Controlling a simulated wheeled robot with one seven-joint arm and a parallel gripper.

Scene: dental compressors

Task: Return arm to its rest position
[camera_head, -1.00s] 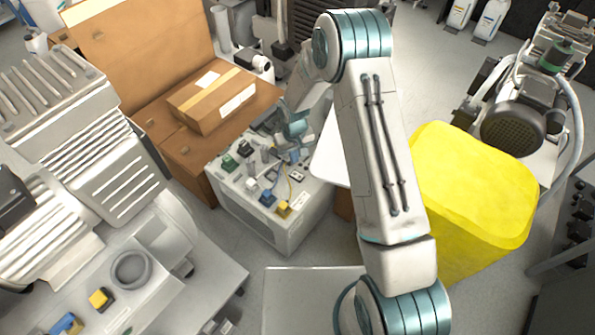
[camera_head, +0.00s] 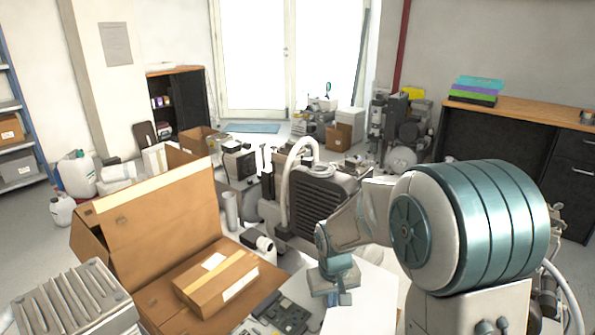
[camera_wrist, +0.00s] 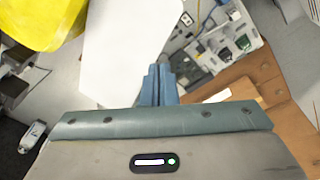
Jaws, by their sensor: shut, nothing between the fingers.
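My arm rises at the right of the head view and bends over toward the middle. My gripper (camera_head: 345,298) hangs at its end, pointing down, above a white panel. In the wrist view my gripper (camera_wrist: 158,84) shows its two blue fingers pressed together with nothing between them. The white panel (camera_wrist: 125,45) lies beyond the fingertips, and it also shows in the head view (camera_head: 372,300). The gripper appears apart from it.
An open cardboard box (camera_head: 150,225) with a smaller taped carton (camera_head: 215,282) stands left of my gripper. A dark ribbed machine (camera_head: 310,205) is behind it. A yellow thing (camera_wrist: 40,22) and a grey box of small parts (camera_wrist: 225,45) show in the wrist view.

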